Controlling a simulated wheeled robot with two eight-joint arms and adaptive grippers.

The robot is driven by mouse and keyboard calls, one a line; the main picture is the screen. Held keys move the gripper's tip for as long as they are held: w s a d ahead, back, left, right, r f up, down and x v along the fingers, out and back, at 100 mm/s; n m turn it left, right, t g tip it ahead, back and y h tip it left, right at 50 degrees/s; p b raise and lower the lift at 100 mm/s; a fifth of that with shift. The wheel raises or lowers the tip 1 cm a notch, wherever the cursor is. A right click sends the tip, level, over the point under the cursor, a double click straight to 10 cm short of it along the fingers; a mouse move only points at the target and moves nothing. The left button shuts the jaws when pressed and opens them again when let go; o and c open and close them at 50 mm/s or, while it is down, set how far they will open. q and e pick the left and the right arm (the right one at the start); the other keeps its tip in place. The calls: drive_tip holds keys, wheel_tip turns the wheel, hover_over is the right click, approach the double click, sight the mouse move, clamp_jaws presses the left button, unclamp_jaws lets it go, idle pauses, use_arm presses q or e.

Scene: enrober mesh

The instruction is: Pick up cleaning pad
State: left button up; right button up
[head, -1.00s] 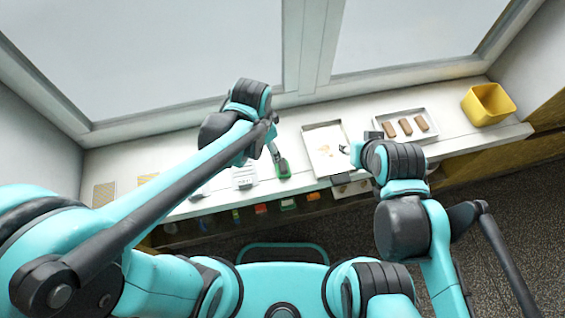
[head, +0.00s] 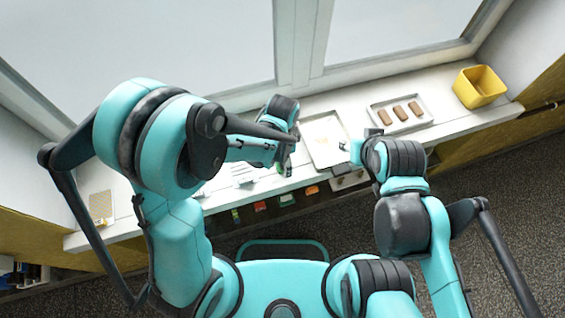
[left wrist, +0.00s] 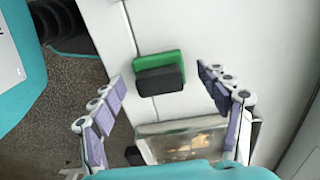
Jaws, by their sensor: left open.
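The cleaning pad, a green block with a dark grey block on it (left wrist: 160,72), lies on the white surface in the left wrist view. My left gripper (left wrist: 160,84) is open, with one finger to each side of the pad and a clear gap on both sides.
A pale tray (head: 318,158) lies right of my left arm. Another tray (head: 426,116) holds brown bars, and a yellow bin (head: 468,92) stands at the right end of the white counter (head: 445,133).

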use_arm(q)
drive_tip(key=c, duration=1.3)
drive_tip(key=shift+c, duration=0.2)
drive_tip(key=shift+r, duration=0.1)
use_arm(e)
drive_tip(key=shift+r, duration=0.1)
